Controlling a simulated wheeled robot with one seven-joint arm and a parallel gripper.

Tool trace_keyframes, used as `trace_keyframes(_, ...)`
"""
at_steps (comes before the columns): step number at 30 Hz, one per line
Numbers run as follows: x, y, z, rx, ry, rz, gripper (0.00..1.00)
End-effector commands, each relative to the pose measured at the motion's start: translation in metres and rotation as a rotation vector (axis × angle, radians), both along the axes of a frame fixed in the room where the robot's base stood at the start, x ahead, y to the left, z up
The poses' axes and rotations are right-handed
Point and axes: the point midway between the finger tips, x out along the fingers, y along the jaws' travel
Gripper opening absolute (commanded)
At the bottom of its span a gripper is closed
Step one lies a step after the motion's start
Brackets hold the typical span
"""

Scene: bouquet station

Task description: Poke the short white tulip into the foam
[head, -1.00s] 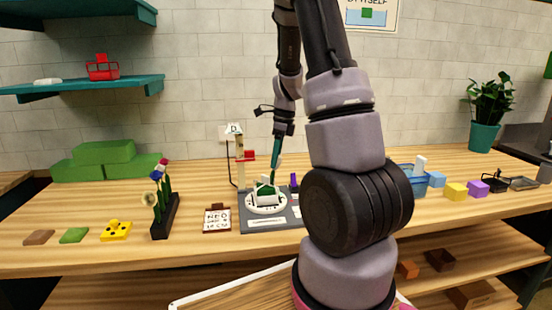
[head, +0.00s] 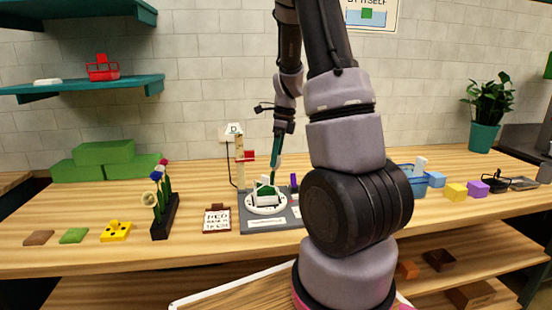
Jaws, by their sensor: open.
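A black rack (head: 166,217) at the left holds several flowers on green stems. A pale flower head (head: 148,199) is at its front left, with blue and red heads behind; I cannot tell for sure that the pale one is the short white tulip. Dark green foam (head: 265,189) sits in a white round holder (head: 266,209) on a grey base in the middle of the counter. My gripper (head: 274,170) points down just above and behind the foam. It is open, but its fingertips are small and partly lost against the holder's white parts.
A card (head: 216,219) stands left of the grey base, and a post with a red piece (head: 246,156) rises behind. Green blocks (head: 103,153) are stacked at the back left. A blue basket (head: 418,180) and small coloured blocks are at the right.

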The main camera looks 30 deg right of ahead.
Motion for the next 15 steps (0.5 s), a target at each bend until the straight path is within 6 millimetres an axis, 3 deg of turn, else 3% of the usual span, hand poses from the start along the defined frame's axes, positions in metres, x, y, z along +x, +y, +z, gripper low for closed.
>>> trace_keyframes(15,-0.001,-0.004,0.021,0.0,-0.001,-0.001,0.77)
